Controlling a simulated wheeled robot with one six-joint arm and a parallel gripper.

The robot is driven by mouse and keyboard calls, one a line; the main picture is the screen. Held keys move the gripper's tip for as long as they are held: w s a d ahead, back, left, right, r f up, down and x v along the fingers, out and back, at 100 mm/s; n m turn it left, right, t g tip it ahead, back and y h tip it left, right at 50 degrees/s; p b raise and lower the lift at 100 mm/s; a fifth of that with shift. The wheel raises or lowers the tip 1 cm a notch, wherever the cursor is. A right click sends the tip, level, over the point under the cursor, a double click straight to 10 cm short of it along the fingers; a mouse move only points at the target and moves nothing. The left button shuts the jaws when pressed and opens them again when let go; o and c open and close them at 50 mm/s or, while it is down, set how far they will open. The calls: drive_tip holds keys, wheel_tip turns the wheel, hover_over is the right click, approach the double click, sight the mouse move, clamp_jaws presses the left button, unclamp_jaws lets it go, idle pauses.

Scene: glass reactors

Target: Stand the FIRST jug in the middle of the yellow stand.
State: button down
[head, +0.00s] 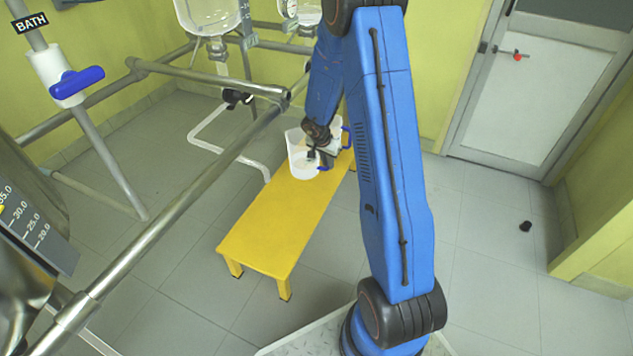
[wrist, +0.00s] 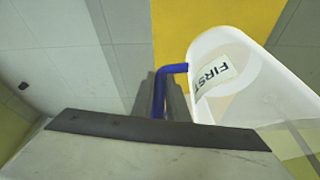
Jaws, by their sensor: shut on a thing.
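The FIRST jug (wrist: 215,100) is a clear whitish vessel with a white label and a blue handle, at the right of the wrist view. My gripper (wrist: 162,95) is shut on its blue handle. In the head view, my gripper (head: 321,158) is at the right side of the jug (head: 300,163). The jug looks upright over the far part of the yellow stand (head: 268,230). I cannot tell whether its base touches the stand. The stand also shows in the wrist view (wrist: 180,30).
A second whitish shape with a blue handle (head: 346,137) shows just behind my gripper, partly hidden by my arm. A steel rail (head: 190,205) runs left of the stand. Glass vessels (head: 208,15) hang at the back. The stand's near half is bare.

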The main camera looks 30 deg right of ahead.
wheel_tip(320, 180, down, 8)
drive_tip(key=shift+f, duration=0.2)
idle(0.4)
drive_tip(key=c, duration=1.7)
unclamp_jaws()
drive_tip(key=shift+f, duration=0.15)
drive_tip(key=shift+c, duration=0.2)
drive_tip(key=v, duration=1.2)
drive_tip(key=s+d, duration=0.6)
drive_tip(key=s, duration=0.1)
drive_tip(key=shift+s, duration=0.4)
